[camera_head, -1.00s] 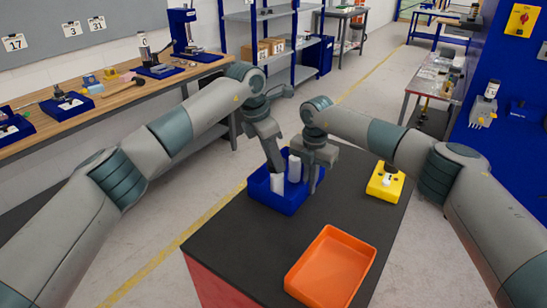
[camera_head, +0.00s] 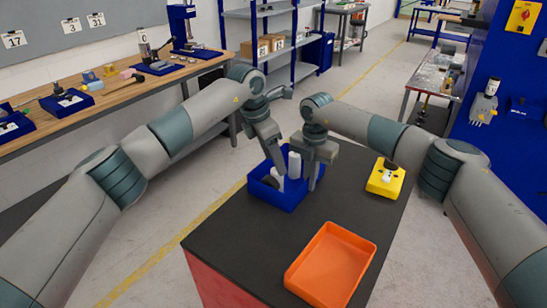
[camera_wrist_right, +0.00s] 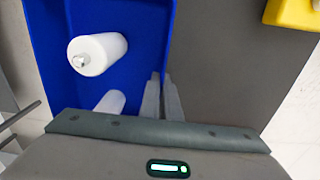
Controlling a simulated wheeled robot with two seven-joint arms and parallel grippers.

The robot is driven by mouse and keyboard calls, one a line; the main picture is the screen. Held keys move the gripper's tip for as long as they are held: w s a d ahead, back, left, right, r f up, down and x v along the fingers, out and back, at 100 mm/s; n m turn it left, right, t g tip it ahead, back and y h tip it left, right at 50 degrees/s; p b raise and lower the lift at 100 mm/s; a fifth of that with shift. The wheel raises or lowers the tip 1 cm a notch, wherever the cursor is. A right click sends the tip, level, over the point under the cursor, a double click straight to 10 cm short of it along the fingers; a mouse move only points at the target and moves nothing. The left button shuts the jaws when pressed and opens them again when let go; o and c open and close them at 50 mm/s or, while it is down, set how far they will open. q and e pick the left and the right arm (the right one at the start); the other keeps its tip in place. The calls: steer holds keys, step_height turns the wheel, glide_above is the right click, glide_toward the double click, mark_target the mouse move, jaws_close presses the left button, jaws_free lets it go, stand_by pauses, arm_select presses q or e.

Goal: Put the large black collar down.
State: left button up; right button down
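A small dark piece that looks like the black collar (camera_head: 270,181) is at the left side of the blue tray (camera_head: 288,204), beside the lower end of a white cylinder (camera_head: 281,184). My left gripper (camera_head: 279,168) points down just above them; whether its fingers hold the dark piece is too small to tell. A second white cylinder (camera_head: 294,165) stands farther back in the tray, with a metal tip showing in the right wrist view (camera_wrist_right: 98,54). My right gripper (camera_head: 312,183) hangs at the tray's right side. In the right wrist view its fingers (camera_wrist_right: 162,98) are close together with nothing seen between them.
An orange tray (camera_head: 308,282) lies at the front of the dark tabletop (camera_head: 235,238). A yellow block (camera_head: 378,189) sits at the right back. The tabletop between the blue and orange trays is clear. A wooden bench (camera_head: 120,98) stands left.

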mark_target(263, 180)
arm_select(q)
steer(key=shift+r, duration=0.2)
steer(key=shift+r, duration=0.25)
steer(key=v, duration=1.2)
steer(key=shift+r, duration=0.2)
arm_select(e)
steer(key=c, duration=1.9)
jaws_free()
step_height(263, 180, up, 12)
steer(key=shift+r, duration=0.1)
